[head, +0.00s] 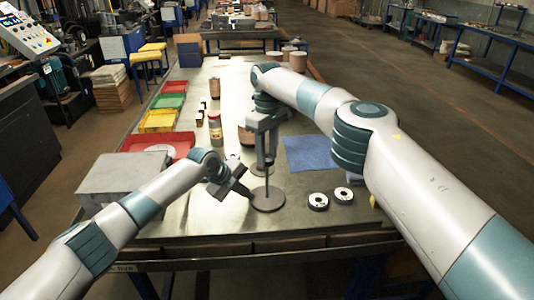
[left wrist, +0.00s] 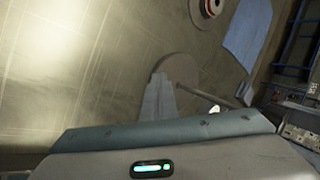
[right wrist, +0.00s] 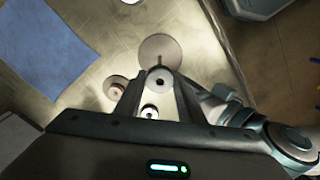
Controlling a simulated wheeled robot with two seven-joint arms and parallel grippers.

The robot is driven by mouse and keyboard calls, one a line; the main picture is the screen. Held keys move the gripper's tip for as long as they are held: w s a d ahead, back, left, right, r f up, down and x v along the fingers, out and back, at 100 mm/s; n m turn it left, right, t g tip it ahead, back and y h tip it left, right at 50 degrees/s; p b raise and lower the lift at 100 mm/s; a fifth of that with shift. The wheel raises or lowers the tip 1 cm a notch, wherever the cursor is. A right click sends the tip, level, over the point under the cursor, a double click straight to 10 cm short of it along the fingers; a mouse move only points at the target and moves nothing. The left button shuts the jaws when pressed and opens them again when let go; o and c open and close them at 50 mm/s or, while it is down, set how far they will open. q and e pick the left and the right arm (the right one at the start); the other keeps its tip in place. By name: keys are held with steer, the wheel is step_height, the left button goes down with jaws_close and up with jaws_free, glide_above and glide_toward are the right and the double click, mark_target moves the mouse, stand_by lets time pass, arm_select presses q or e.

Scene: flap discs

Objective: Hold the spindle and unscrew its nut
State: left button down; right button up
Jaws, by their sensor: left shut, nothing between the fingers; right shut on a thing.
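The spindle is a thin upright rod on a round brown base plate (head: 268,199), standing near the table's front edge. The base also shows in the left wrist view (left wrist: 181,68) and right wrist view (right wrist: 160,48). My right gripper (head: 266,163) points down from above, shut at the rod's top. A pale ring with a dark hole, seemingly the nut (right wrist: 160,80), sits between its fingertips; its fingers mostly hide it in the head view. My left gripper (head: 249,197) is low beside the rod, at the base's left edge. It is shut and empty, its fingertips apart from the rod.
A grey box (head: 125,178) and coloured bins (head: 158,120) line the left side. A jar (head: 215,130) and a copper-coloured stack (head: 246,135) stand farther back.

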steer(key=n, duration=2.8)
steer(key=shift+f, duration=0.1)
steer(key=o, duration=0.8)
steer(key=shift+c, duration=0.2)
